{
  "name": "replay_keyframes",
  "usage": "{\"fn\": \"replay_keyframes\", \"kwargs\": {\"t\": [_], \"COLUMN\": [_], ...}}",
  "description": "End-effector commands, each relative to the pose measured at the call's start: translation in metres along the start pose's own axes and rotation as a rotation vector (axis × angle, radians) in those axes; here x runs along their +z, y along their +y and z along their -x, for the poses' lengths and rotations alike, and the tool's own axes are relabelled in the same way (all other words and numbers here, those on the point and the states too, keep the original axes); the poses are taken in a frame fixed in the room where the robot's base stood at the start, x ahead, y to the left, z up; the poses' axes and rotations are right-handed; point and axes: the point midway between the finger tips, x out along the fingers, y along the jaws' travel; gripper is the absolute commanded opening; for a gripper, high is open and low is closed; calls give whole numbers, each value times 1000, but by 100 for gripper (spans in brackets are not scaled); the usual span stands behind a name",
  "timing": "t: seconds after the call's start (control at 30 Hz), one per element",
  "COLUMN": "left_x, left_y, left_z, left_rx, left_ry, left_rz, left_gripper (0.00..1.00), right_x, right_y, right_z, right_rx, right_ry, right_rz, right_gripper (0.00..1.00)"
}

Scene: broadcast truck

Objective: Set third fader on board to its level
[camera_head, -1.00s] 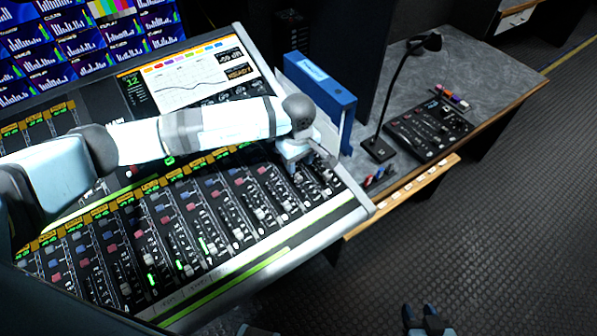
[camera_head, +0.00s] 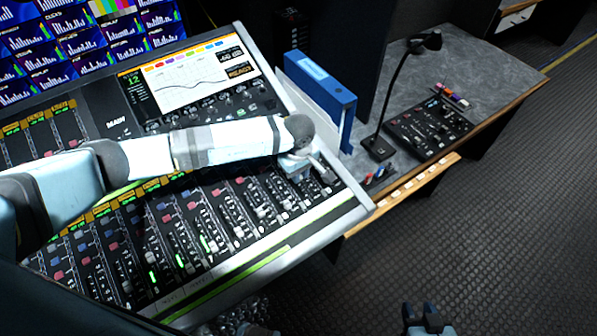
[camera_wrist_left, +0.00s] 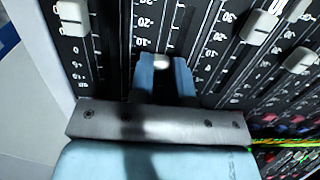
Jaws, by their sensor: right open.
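The large mixing board (camera_head: 355,208) slopes across the left half of the head view, with rows of fader strips. My left gripper (camera_head: 301,174) points down over the strips at its right end. In the left wrist view, my left gripper (camera_wrist_left: 164,68) has its two blue fingers on either side of a pale fader cap (camera_wrist_left: 162,61), close against it. Other fader caps (camera_wrist_left: 260,27) stand in neighbouring slots, apart from the fingers. My right gripper (camera_head: 425,318) is open and empty at the bottom edge of the head view, over the floor.
A blue binder (camera_head: 322,85) stands behind the board's right end. A desk to the right holds a small control panel (camera_head: 428,127) and a black gooseneck lamp (camera_head: 380,148). Monitors (camera_head: 70,45) fill the upper left. The floor at right is clear.

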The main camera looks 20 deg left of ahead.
Motion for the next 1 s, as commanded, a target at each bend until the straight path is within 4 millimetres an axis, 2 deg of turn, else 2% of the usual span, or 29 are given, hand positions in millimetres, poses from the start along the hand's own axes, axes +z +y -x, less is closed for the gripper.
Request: {"fn": "replay_keyframes", "kwargs": {"t": [0.13,0.3,0.5,0.53,0.63,1.0], "left_x": [3,17,17,17,17,17], "left_y": [0,0,0,0,0,0], "left_z": [-2,-4,-3,-3,-3,2], "left_rx": [0,0,-1,-1,-1,1], "left_ry": [0,1,1,1,1,1], "left_rz": [-1,-1,1,1,1,0], "left_gripper": [0,0,0,19,42,43], "right_x": [3,10,9,9,9,10], "right_y": [0,0,0,0,0,0], "right_z": [-2,-7,-6,-6,-6,-6], "right_rx": [0,0,-1,-1,-1,-1], "right_ry": [0,2,0,0,0,1], "right_rz": [0,-1,-1,-1,-1,0], "right_gripper": [43,43,43,43,43,43]}}
